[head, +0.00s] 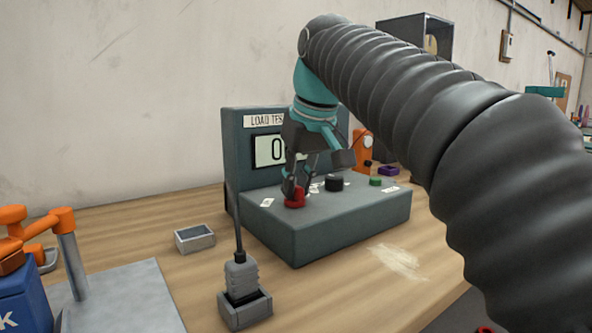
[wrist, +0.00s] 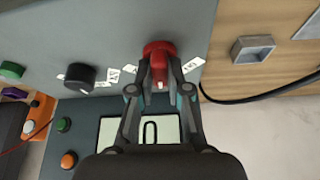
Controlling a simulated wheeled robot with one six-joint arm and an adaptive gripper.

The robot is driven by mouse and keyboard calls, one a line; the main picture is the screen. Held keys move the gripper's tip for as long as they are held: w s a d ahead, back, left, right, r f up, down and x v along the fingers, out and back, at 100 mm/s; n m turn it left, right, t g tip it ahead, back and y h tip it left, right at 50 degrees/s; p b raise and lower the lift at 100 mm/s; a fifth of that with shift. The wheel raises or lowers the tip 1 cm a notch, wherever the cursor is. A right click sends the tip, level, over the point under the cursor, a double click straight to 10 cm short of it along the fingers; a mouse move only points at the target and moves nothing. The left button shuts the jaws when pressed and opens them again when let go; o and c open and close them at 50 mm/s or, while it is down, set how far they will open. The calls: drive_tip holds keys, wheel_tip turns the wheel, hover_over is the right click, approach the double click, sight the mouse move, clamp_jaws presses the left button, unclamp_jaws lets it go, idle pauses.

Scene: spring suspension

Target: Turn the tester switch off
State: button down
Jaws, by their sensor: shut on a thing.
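The load tester (head: 325,228) is a grey-green console on the wooden bench, with a display (head: 268,151) that reads 0. Its red rotary switch (head: 295,199) sits at the left of the sloped top. My gripper (head: 303,190) reaches down over it from above. In the wrist view my gripper (wrist: 161,90) has its two fingers on either side of the red switch (wrist: 158,62), shut on its raised grip. A pale mark shows on the grip. White labels (wrist: 130,70) lie around the switch; their lettering is too small to read, and the fingers hide part of the panel.
A black knob (head: 334,184) and a green button (head: 375,182) sit right of the switch. A dark cable runs from a plug in a grey holder (head: 246,308) in front. A small grey tray (head: 195,238) stands left. The bench right of the holder is clear.

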drive_tip(key=n+p, duration=0.1)
drive_tip(key=n, duration=0.1)
drive_tip(key=n+g+y+p, duration=0.1)
drive_tip(key=n, duration=0.1)
drive_tip(key=shift+w+d+n, duration=0.15)
drive_tip(key=shift+n, duration=0.15)
drive_tip(key=n+g, duration=0.1)
drive_tip(key=n, duration=0.1)
drive_tip(key=n+g+y, duration=0.1)
drive_tip(key=n, duration=0.2)
drive_tip(key=shift+w, duration=0.15)
drive_tip(key=shift+n, duration=0.4)
drive_tip(key=c, duration=1.1)
unclamp_jaws()
drive_tip(key=shift+c, duration=0.2)
drive_tip(key=shift+v, duration=3.75)
